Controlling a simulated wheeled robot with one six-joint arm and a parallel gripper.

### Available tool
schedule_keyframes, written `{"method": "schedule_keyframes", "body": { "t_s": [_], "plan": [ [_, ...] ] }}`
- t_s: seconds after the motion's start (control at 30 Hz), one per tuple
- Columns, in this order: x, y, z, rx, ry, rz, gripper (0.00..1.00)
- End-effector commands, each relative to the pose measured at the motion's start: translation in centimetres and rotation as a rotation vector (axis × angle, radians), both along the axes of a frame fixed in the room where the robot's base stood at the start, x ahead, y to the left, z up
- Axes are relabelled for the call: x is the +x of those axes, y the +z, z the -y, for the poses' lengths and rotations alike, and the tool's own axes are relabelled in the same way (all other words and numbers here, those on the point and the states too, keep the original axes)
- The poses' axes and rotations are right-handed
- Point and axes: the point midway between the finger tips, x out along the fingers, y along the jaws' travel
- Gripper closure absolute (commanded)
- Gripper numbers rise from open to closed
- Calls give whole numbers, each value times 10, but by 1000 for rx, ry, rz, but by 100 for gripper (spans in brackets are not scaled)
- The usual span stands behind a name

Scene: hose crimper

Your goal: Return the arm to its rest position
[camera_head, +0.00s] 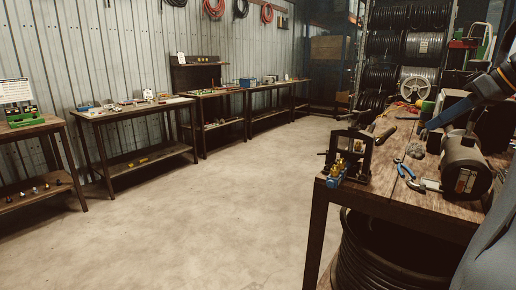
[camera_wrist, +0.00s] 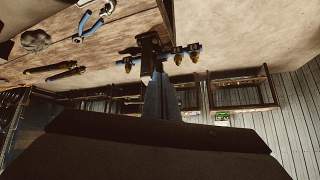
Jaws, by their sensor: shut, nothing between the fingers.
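My arm reaches in from the right edge in the head view, dark with a yellow band. My gripper (camera_head: 430,124) is above the wooden workbench (camera_head: 430,205), its blue fingers pointing left and slightly down. In the wrist view, my gripper (camera_wrist: 160,80) shows blue-grey fingers closed together with nothing between them. The black hose crimper (camera_head: 352,155), with a blue part and brass fittings, stands at the bench's near left corner, left of the fingers. It also shows in the wrist view (camera_wrist: 150,45), partly behind the fingertips.
A grey motor-like cylinder (camera_head: 465,165) is close below my arm. Blue-handled pliers (camera_head: 404,171) lie on the bench. A black hose coil (camera_head: 385,260) is under it. Hose reels (camera_head: 385,45) stand behind. The concrete floor (camera_head: 230,210) to the left is clear.

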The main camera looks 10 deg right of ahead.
Motion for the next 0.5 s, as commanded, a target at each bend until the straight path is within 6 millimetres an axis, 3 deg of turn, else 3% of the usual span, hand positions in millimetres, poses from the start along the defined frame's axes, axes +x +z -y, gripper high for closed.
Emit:
{"method": "schedule_keyframes", "body": {
  "t_s": [0.27,0.37,0.5],
  "plan": [
    [22,-53,-61,70,-30,-161,100],
    [27,-79,-93,91,-48,-245,100],
    [29,-127,-156,101,-82,-397,100]
  ]
}}
